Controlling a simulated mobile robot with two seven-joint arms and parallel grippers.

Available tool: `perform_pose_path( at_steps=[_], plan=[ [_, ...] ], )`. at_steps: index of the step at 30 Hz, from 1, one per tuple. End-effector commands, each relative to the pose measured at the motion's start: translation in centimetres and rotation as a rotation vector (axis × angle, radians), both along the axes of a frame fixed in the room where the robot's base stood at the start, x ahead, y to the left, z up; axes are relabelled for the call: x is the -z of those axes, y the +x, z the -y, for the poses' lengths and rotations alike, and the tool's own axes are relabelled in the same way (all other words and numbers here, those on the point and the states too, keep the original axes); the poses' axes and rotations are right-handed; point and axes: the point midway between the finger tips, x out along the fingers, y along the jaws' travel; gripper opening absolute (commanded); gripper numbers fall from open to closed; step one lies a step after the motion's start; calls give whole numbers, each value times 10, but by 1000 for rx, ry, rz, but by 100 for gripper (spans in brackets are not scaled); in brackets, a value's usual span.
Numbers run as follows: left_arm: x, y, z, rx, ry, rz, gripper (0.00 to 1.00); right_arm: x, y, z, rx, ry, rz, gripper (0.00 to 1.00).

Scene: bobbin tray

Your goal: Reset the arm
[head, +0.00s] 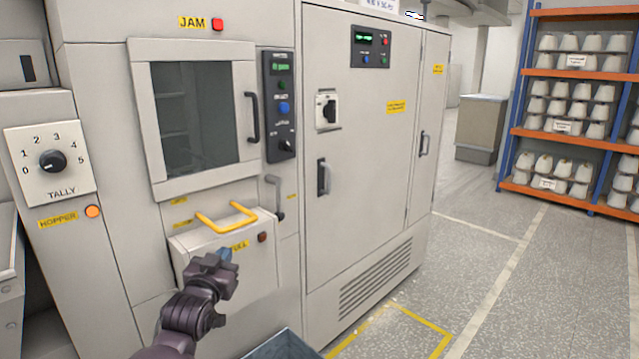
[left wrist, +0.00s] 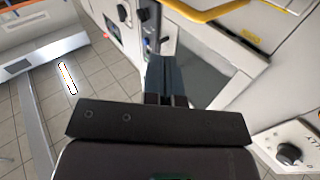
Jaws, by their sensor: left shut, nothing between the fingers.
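My left arm comes up from the bottom of the head view. Its dark left gripper (head: 224,256) is shut and empty, its bluish fingers in front of the pull-out bin with the yellow handle (head: 227,218). In the left wrist view the shut fingers (left wrist: 167,78) point toward the machine front, and the yellow handle (left wrist: 215,12) crosses the top. I cannot tell whether the fingertips touch the bin front. A grey lever with a dark knob (head: 276,197) is on the machine right of the bin. My right gripper is not in view.
The machine has a windowed door (head: 197,112), a TALLY dial (head: 53,161) and a lit HOPPER lamp (head: 92,211). A grey open container (head: 284,346) stands low at the bottom. A bobbin rack (head: 510,130) is far right. The floor between is clear.

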Motion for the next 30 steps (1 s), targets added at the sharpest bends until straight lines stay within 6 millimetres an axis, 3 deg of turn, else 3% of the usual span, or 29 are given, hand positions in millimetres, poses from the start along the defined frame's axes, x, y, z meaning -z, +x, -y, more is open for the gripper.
perform_pose_path(
  at_steps=[3,9,20,30],
  plan=[
    [36,-40,-8,-4,7,-47,0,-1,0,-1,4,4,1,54],
    [88,-106,-19,-9,11,-131,0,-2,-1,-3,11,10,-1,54],
    [171,-236,-36,-34,7,-320,0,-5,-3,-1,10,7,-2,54],
    [252,-368,-57,-88,1,-574,0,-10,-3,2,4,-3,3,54]
  ],
)
